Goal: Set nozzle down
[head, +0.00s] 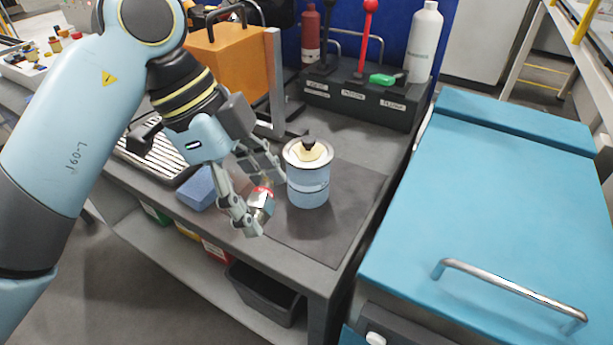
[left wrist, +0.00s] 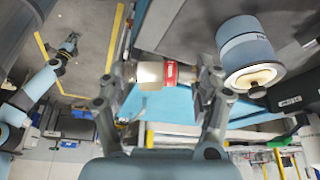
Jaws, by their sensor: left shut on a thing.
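The nozzle (head: 261,203) is a short metallic piece with a red band. My left gripper (head: 252,208) is shut on it, above the front part of the dark mat (head: 345,218) on the bench. In the left wrist view, the nozzle (left wrist: 152,72) lies crosswise between the two fingertips (left wrist: 165,76). In the head view, the fingers partly cover it. I cannot tell whether it touches the mat. A blue-grey canister (head: 308,188) stands upright just right of the gripper. My right gripper seems to show small at the left of the wrist view (left wrist: 68,45), too small to read.
A blue sponge-like block (head: 198,188) lies left of the gripper. A dark holder (head: 360,100) with bottles and a red-handled tool stands behind. A blue-topped cabinet (head: 480,200) is on the right. The mat is bare in front and right of the canister.

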